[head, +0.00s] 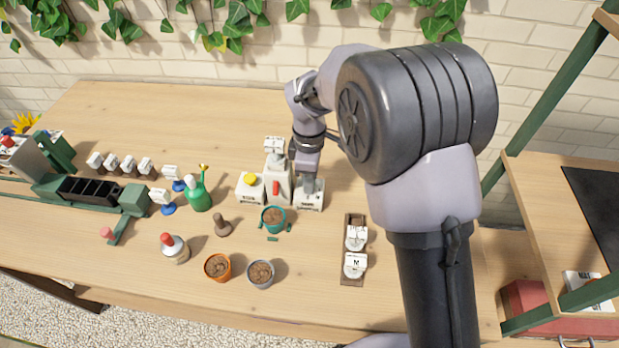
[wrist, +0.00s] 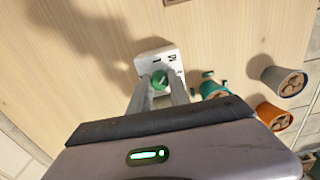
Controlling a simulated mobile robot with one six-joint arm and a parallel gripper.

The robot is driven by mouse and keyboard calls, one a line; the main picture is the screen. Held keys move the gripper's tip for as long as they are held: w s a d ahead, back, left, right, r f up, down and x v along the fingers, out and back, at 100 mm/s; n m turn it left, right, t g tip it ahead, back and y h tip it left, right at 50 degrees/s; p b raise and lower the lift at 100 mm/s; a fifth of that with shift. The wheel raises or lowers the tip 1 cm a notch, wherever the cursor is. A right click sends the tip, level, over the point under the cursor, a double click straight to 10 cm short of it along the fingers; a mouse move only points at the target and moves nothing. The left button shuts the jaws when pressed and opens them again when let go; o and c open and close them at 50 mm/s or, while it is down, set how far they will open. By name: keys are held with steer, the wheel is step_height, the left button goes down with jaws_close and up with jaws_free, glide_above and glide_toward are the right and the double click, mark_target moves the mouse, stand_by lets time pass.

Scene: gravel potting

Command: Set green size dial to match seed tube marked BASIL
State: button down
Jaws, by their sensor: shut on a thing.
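A white box (head: 309,201) with dark lettering stands at the right of the dispenser; it also shows in the wrist view (wrist: 150,58). Its green dial (wrist: 160,79) sits on top, between my fingers. My gripper (wrist: 160,90) points down and is shut on the green dial; in the head view my gripper (head: 311,186) partly covers the box top. The dial's exact setting cannot be read. Several small white-labelled items (head: 129,165) stand in a row at the left; their print is too small to tell which one says BASIL.
A white dispenser (head: 277,181) with a red handle and a yellow-button box (head: 250,189) stand left of my gripper. A teal pot (head: 274,220) is in front. An orange pot (head: 217,267) and grey pot (head: 260,274) are nearer. A brown tray (head: 353,281) lies right.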

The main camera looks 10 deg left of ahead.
steer(key=m+p, duration=0.2)
steer(key=m, duration=0.2)
steer(key=shift+r, duration=0.1)
steer(key=shift+m+p, duration=0.6)
steer(key=shift+m, duration=1.7)
steer(key=c, duration=1.2)
jaws_free()
